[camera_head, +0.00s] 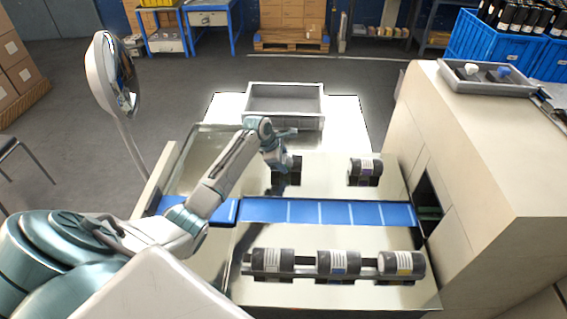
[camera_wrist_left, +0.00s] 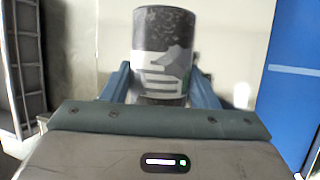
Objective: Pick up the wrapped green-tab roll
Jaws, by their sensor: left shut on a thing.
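My left gripper (camera_head: 281,160) reaches over the far side of the bench, behind the blue belt. It is shut on a dark roll (camera_head: 294,164) with a pale printed label. In the left wrist view the roll (camera_wrist_left: 163,60) stands out beyond the gripper (camera_wrist_left: 163,88), with a finger on either side. I cannot make out a green tab on it, and I cannot tell if it is clear of the bench. Another dark roll (camera_head: 364,171) with a white label sits to its right. My right gripper is not in view.
Three labelled rolls (camera_head: 338,263) lie in a row on the near side of the blue belt (camera_head: 330,212). A grey tray (camera_head: 286,89) stands at the back. A beige machine (camera_head: 470,150) bounds the right side. A round mirror (camera_head: 112,75) stands at left.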

